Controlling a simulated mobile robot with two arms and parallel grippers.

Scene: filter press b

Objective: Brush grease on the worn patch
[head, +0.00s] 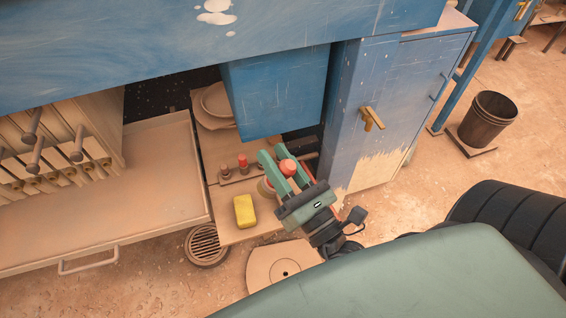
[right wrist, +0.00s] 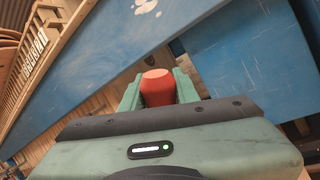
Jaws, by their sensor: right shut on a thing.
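My right gripper (head: 275,157) is shut on a red-orange rounded thing (head: 288,167), held over the low shelf. In the right wrist view the red thing (right wrist: 157,88) sits between the two green fingers; its lower part is hidden, so I cannot tell whether it is the brush. A pale patch with ragged edges (head: 375,170) shows low on the blue cabinet, right of the gripper. White patches (head: 216,12) show on the blue beam above. I cannot tell which is the worn patch. No grease is clearly visible. My left gripper is not in view.
A yellow block (head: 244,211) and small red-topped items (head: 243,161) stand on the low shelf (head: 228,233). A beige tray (head: 165,170) lies left. The blue cabinet (head: 400,85) with a brass handle (head: 371,118) stands close right.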

